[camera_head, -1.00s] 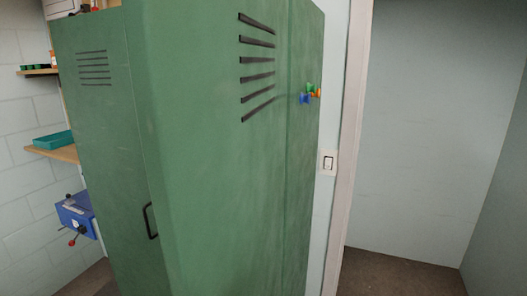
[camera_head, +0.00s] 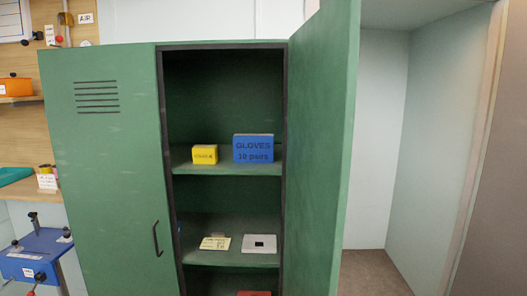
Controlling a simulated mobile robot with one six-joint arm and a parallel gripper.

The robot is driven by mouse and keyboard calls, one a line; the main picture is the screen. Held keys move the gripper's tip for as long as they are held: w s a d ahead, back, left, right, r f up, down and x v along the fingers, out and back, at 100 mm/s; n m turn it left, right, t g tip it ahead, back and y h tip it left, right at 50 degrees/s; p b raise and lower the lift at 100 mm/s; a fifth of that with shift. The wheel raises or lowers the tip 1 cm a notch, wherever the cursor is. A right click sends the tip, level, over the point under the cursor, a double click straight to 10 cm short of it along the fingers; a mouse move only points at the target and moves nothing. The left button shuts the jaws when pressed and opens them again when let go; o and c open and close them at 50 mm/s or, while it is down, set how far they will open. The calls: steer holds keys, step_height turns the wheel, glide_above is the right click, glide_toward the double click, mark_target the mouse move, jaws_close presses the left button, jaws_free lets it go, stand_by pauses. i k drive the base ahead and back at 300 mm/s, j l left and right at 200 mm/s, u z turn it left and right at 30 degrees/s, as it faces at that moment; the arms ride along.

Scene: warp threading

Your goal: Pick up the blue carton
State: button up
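The blue carton (camera_head: 253,148), printed "GLOVES 10 pairs", stands upright on the upper visible shelf (camera_head: 228,170) of the open green locker. It is near the right side of the compartment. A smaller yellow box (camera_head: 204,154) stands to its left on the same shelf, with a gap between them. My gripper is not in view.
The locker's right door (camera_head: 325,150) stands open toward me on the right; the left door (camera_head: 105,170) is shut. A lower shelf (camera_head: 205,257) holds a pale card and a white square item. A blue machine (camera_head: 35,258) stands at the lower left.

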mark_target(247, 147)
steer(key=i+j+z, duration=0.15)
steer(key=j+z, duration=0.2)
steer(key=j, duration=0.45)
steer(key=i+j+z, duration=0.1)
steer(key=j+z, duration=0.25)
steer(key=j, duration=0.45)
steer(key=j+z, duration=0.4)
steer(key=j, duration=0.35)
